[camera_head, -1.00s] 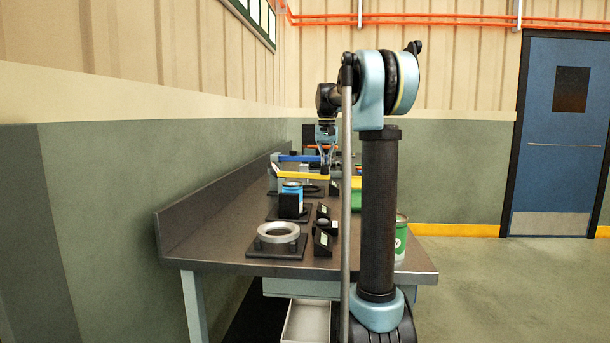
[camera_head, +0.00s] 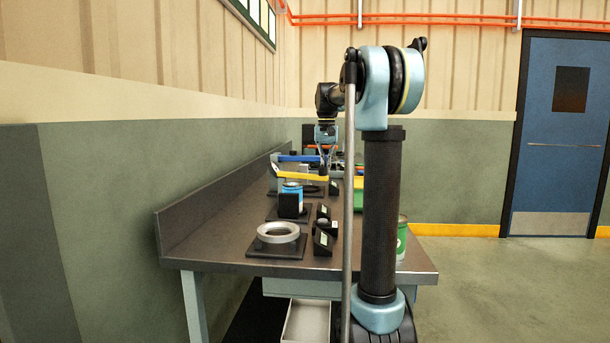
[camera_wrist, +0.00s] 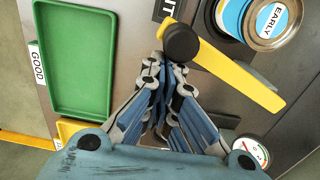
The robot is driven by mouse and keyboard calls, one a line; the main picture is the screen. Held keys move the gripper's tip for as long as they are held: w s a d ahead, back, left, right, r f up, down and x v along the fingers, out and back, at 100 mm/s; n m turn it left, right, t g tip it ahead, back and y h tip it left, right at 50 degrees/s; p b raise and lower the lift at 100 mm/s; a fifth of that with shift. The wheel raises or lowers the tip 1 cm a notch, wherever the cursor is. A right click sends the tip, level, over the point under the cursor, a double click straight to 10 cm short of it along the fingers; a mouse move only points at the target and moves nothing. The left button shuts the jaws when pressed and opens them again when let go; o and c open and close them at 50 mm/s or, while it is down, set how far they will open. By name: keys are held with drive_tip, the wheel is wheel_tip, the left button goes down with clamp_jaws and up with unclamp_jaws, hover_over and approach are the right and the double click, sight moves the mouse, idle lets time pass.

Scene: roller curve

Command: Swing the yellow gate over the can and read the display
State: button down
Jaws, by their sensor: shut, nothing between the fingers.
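The yellow gate (camera_wrist: 238,74) is a flat bar in the wrist view, running from upper middle down to the right, with a black knob (camera_wrist: 181,43) near its upper end. It also shows in the head view (camera_head: 302,177), behind the blue can (camera_head: 292,189). In the wrist view a can with a silver rim and a lid marked EARLY (camera_wrist: 271,19) is at upper right, beside the bar. My gripper (camera_wrist: 164,78) is shut and empty, its fingertips close to the knob; I cannot tell whether they touch. In the head view my gripper (camera_head: 326,160) is small and partly hidden.
A green tray (camera_wrist: 86,60) lies by a GOOD label (camera_wrist: 38,64). A round gauge (camera_wrist: 250,150) is at lower right. In the head view a grey ring on a black base (camera_head: 278,234) and small black boxes (camera_head: 323,238) stand on the bench.

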drive_tip(key=shift+s+a, duration=0.3)
drive_tip(key=shift+s, duration=0.45)
drive_tip(key=shift+s+a, duration=0.25)
drive_tip(key=shift+s, duration=0.55)
drive_tip(key=shift+s+a, duration=0.45)
drive_tip(key=shift+s, duration=0.25)
drive_tip(key=shift+s+a, duration=0.45)
drive_tip(key=shift+s, duration=0.2)
drive_tip(key=shift+s+a, duration=0.1)
drive_tip(key=shift+s, duration=0.05)
drive_tip(key=shift+s+a, duration=1.1)
